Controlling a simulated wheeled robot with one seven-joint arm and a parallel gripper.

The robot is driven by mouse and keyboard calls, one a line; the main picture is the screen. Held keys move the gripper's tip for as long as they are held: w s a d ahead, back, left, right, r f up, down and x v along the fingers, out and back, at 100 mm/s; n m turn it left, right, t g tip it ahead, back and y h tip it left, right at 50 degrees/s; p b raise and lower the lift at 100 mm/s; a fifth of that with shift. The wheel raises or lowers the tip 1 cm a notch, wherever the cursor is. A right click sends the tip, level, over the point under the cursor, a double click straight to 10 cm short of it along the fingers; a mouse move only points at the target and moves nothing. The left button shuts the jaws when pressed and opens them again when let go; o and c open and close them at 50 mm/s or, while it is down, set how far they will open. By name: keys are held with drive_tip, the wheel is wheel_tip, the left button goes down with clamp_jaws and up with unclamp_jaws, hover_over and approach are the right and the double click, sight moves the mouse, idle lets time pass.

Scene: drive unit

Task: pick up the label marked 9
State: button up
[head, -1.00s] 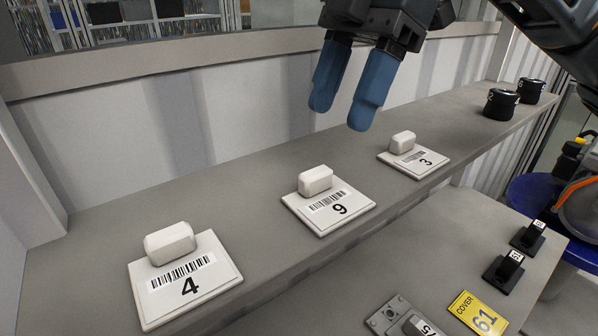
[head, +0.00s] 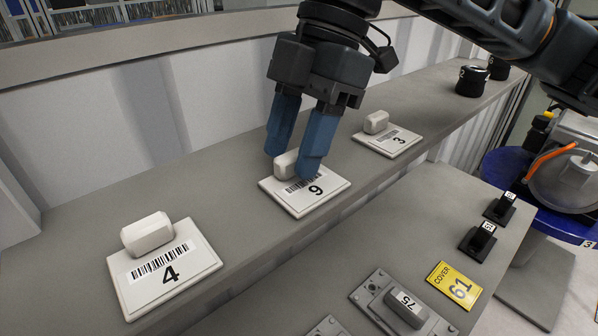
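The label marked 9 (head: 327,191) is a white plate with a barcode and a white block-shaped handle (head: 284,166), lying on the grey shelf. My gripper (head: 291,165) is down at this label, pointing downward, with its two blue fingers apart on either side of the handle. The right finger hides part of the handle and barcode. I cannot tell whether the fingers touch the handle. The label marked 4 (head: 185,280) lies at the lower left. The label marked 3 (head: 399,144) lies behind and to the right.
The shelf (head: 90,228) runs along a pale wall. Black round knobs (head: 471,81) stand at its far end. On a lower surface are a yellow cover plate marked 61 (head: 454,286), a grey part marked 75 (head: 405,308) and small black parts (head: 478,240).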

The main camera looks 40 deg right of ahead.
clamp_jaws()
drive_tip(key=shift+r, duration=0.1)
idle(0.4)
